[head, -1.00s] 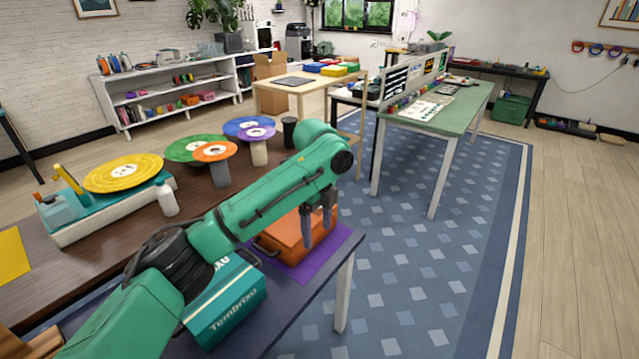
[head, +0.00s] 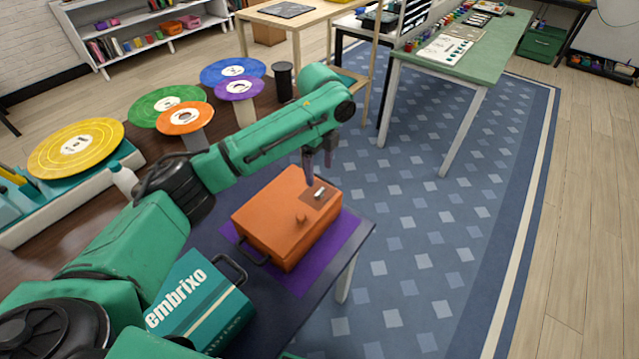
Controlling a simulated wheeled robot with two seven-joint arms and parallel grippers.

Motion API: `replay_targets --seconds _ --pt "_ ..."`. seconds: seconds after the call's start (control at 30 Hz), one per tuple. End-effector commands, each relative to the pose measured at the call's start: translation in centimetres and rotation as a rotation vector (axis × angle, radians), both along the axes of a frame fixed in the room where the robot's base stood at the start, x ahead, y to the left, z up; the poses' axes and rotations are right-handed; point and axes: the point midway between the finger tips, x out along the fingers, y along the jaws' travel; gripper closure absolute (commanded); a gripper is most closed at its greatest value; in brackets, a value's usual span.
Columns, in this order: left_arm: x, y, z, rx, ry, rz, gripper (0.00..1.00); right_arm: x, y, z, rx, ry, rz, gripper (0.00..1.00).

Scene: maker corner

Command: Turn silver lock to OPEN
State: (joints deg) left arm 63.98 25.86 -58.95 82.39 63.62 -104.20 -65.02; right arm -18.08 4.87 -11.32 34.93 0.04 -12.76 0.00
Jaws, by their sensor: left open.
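An orange box (head: 275,212) sits on a purple mat (head: 319,271) near the far right corner of the dark table. On its top is a small dark brown plate with a small silver lock (head: 319,193). A round orange knob (head: 301,218) stands nearby on the box. Any lock markings are too small to read. My left gripper (head: 319,178) is open and points down just above the silver lock, close to it; I cannot tell whether it touches. My right gripper is not in view.
A teal box marked "embrixo" (head: 200,305) stands left of the orange box. Behind my left arm are coloured discs on stands (head: 183,117), a yellow disc (head: 76,147) and a white bottle (head: 122,178).

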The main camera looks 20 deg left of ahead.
Motion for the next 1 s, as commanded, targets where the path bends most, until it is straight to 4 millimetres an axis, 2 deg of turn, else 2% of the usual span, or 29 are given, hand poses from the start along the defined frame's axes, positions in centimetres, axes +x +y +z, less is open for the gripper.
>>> replay_targets --seconds 0.13,0.3,0.43,0.63,0.67,0.7,0.83,0.87,1.0 --pt "0.0 0.1 -4.0 0.002 0.005 0.003 0.22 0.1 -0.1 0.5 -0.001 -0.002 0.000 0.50" --pt "0.0 0.1 -7.1 0.001 0.002 0.002 0.22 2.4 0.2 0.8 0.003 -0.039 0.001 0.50" --pt "0.1 0.1 -8.0 0.001 0.000 0.001 0.22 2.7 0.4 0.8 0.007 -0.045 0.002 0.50" --pt "0.1 0.1 -8.1 0.001 -0.001 0.001 0.22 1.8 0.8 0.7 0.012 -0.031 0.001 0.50" --pt "0.1 0.1 -8.1 0.001 -0.001 0.001 0.30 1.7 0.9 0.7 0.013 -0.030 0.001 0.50" --pt "0.1 0.1 -8.0 0.001 -0.001 0.001 0.45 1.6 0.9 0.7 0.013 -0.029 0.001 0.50" --pt "0.1 0.1 -8.0 0.001 -0.001 0.001 0.95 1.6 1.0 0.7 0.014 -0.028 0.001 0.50" --pt "0.1 0.1 -8.0 0.001 -0.001 0.001 1.00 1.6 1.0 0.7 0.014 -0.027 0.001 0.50" --pt "0.1 0.0 -8.0 0.001 -0.001 0.004 1.00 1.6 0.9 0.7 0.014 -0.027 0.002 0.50"
